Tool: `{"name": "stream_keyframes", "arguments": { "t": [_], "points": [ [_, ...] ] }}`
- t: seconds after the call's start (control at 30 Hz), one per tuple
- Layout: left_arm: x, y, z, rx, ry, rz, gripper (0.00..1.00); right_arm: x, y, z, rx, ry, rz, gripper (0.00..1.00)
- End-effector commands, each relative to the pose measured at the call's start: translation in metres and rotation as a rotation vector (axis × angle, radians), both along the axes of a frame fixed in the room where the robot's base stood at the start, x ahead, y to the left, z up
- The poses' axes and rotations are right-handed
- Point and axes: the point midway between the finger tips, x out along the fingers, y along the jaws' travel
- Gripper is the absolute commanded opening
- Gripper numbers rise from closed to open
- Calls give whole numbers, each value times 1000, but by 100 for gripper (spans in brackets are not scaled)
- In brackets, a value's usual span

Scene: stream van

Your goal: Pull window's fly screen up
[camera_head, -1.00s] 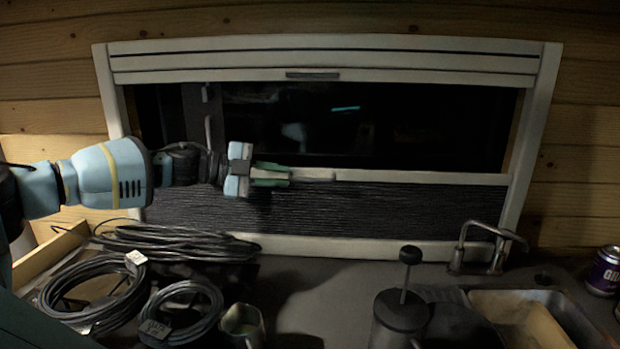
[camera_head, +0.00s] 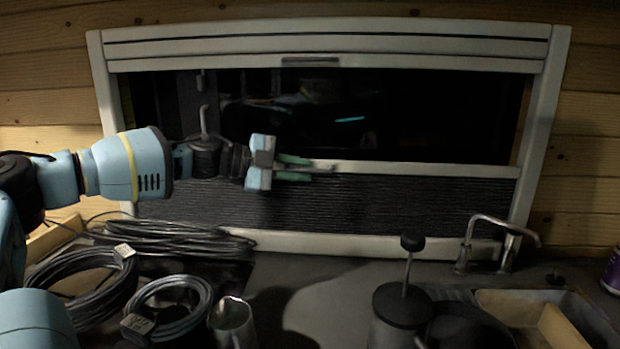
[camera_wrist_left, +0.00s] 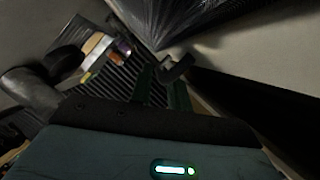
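The window's fly screen (camera_head: 400,209) is a dark pleated panel over the lower part of the window, with a pale bar (camera_head: 440,170) along its top edge. A small handle (camera_head: 324,166) sits on this bar. My left gripper (camera_head: 311,169) is at the bar, its green fingers pointing right, one above and one below the handle's left end. The fingers look parted, with a gap between them. In the left wrist view the fingers (camera_wrist_left: 163,88) are apart near a dark hooked end, likely the handle (camera_wrist_left: 176,70). Contact cannot be told. My right gripper is not in view.
A pale blind cassette with a handle (camera_head: 310,60) spans the window's top. Coiled cables (camera_head: 85,285), a metal cup (camera_head: 233,322) and a French press (camera_head: 400,315) stand on the counter below. A tap (camera_head: 490,242) and sink are at the right. Space above the bar is clear.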

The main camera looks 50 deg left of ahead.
Motion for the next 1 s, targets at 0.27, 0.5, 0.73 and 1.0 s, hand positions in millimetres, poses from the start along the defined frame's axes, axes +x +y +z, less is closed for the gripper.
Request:
{"name": "stream_keyframes", "arguments": {
  "t": [0.27,0.5,0.73,1.0],
  "points": [
    [14,-8,-6,1,3,0,18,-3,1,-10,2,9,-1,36],
    [18,-11,-5,0,0,-1,18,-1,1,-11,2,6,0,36],
    [18,-11,-4,0,0,-1,15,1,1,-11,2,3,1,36],
    [18,-11,-4,0,0,-1,0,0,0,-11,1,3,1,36]
  ]
}}
